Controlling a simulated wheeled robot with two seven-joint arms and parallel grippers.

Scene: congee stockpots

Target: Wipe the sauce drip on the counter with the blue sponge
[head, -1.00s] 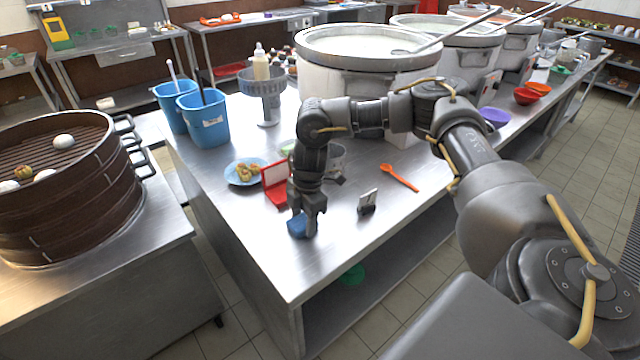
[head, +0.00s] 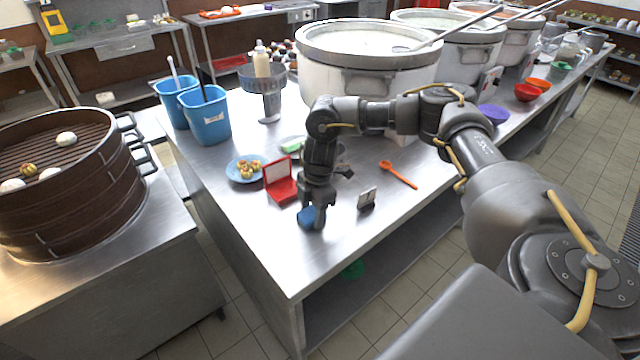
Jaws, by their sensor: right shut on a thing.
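The blue sponge (head: 307,217) is at the counter surface, partly hidden by my right gripper (head: 314,216). My right gripper points down and is shut on the sponge. The steel counter (head: 262,262) is bare in front of and to the left of the sponge. I cannot make out the sauce drip; it may be hidden under the sponge or gripper. My left gripper is not in view.
An orange spoon (head: 398,174) lies to the right. Large stockpots (head: 365,75) stand behind. The front left counter is clear.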

